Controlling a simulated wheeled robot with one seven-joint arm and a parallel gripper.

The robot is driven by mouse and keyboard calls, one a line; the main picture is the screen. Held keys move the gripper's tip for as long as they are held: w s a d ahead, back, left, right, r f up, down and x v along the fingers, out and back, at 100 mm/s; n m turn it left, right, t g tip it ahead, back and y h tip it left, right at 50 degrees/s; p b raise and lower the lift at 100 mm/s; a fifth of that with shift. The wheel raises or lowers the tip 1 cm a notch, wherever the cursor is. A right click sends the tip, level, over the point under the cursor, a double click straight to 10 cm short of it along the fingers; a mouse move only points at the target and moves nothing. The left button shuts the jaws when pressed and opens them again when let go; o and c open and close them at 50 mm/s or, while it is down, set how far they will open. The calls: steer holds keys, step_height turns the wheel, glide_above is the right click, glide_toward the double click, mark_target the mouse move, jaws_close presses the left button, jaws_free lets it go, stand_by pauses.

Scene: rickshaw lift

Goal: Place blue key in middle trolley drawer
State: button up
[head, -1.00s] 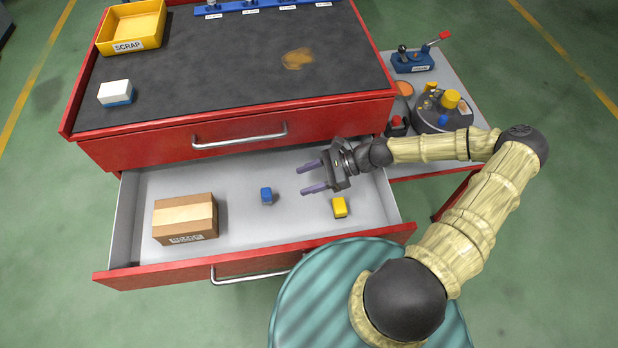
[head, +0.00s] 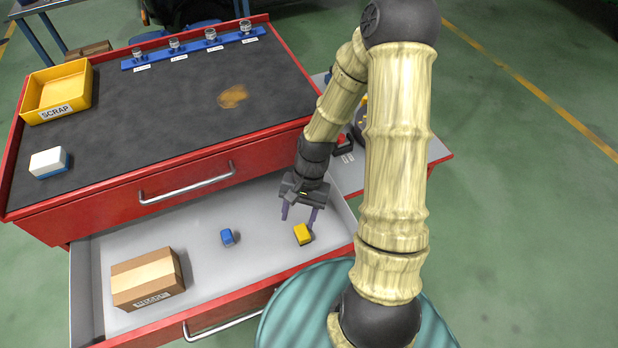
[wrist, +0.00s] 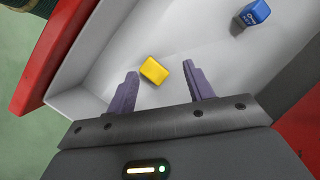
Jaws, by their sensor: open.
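The blue key (head: 227,237) is a small blue block lying on the floor of the open middle drawer (head: 205,268). It also shows at the top right of the wrist view (wrist: 256,12). A yellow block (head: 302,234) lies in the same drawer, to the right of the blue key. My gripper (head: 300,217) is open and empty above the right part of the drawer. In the wrist view its two fingers (wrist: 160,88) stand on either side of the yellow block, which lies beyond their tips; I cannot tell the height between them.
A cardboard box (head: 147,279) sits in the drawer's left part. The closed top drawer (head: 180,190) overhangs the back. On the trolley top are a yellow SCRAP bin (head: 58,92), a white-and-blue block (head: 49,162) and a blue rack (head: 195,48). The drawer's middle floor is mostly clear.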

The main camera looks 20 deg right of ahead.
step_height(320, 180, up, 16)
steer(key=s+d+n+t+h, duration=0.1)
steer(key=d+n+t+h, duration=0.1)
steer(key=n+t, duration=0.3)
steer(key=shift+s+n+h, duration=0.3)
steer(key=shift+n+h, duration=0.4)
steer(key=shift+n, duration=0.1)
steer(key=shift+f, duration=0.1)
